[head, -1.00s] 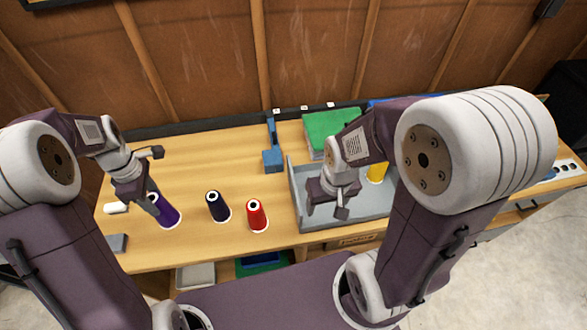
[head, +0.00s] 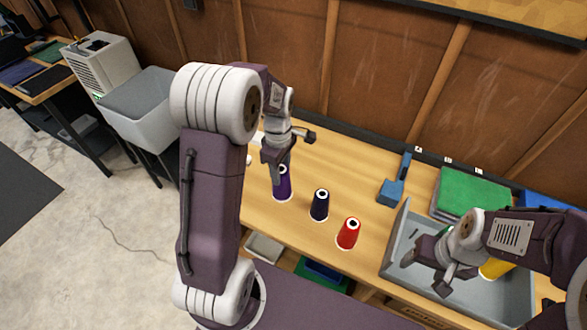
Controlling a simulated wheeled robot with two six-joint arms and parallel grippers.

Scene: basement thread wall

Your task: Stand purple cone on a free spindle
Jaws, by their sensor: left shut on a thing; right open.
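The purple cone (head: 282,188) stands upright on the wooden table, leftmost in a row of cones. My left gripper (head: 279,174) comes down from above and is shut on the upper part of the purple cone. The far finger is partly hidden. My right gripper (head: 428,272) is open and empty, above the grey tray at the right. I cannot make out any spindle in this view.
A navy cone (head: 320,205) and a red cone (head: 348,233) stand right of the purple one. The grey tray (head: 398,232) holds a yellow cone (head: 494,269). Behind are a blue tool (head: 392,190) and a green stack (head: 470,192). A grey bin (head: 148,100) stands left.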

